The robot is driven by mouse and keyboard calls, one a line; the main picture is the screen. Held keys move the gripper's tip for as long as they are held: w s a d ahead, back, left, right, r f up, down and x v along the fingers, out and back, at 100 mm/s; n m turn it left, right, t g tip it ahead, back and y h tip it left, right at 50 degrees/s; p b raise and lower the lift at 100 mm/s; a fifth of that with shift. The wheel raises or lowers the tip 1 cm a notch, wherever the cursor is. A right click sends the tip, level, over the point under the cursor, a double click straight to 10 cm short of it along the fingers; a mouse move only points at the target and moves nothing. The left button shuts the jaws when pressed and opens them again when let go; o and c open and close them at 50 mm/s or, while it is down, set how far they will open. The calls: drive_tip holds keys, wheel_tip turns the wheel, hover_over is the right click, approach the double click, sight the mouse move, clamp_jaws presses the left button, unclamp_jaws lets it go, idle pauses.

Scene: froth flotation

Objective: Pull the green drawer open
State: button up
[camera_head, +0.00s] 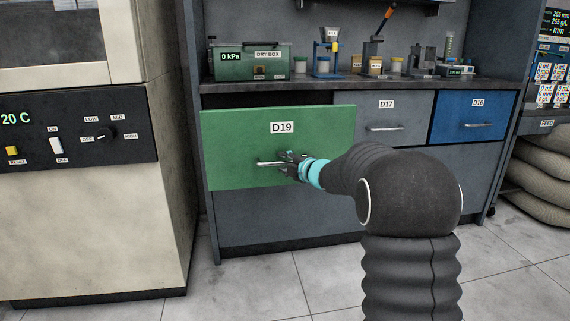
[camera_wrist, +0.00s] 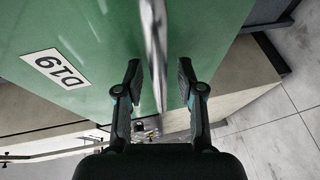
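The green drawer (camera_head: 235,131), labelled D19, stands out from the bench front, with a dark gap showing above it at the left. Its metal bar handle (camera_head: 268,164) runs level across the front. My gripper (camera_head: 288,160) is at the right part of this handle. In the wrist view the handle (camera_wrist: 153,40) runs between the two fingers of my gripper (camera_wrist: 159,72), with a gap visible on either side, so the fingers look open around it. The green front (camera_wrist: 105,35) fills the upper part of that view. The drawer's inside is hidden.
A grey drawer D17 (camera_head: 410,110) and a blue drawer D16 (camera_head: 470,124) sit to the right. Above, the bench top holds a green dry box (camera_head: 233,66) and small jars. A cream machine (camera_head: 60,220) stands close at left. Tiled floor (camera_head: 270,275) in front is clear.

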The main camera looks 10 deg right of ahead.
drive_tip(key=shift+a, duration=0.15)
drive_tip(key=v, duration=1.2)
drive_tip(key=shift+r, duration=0.1)
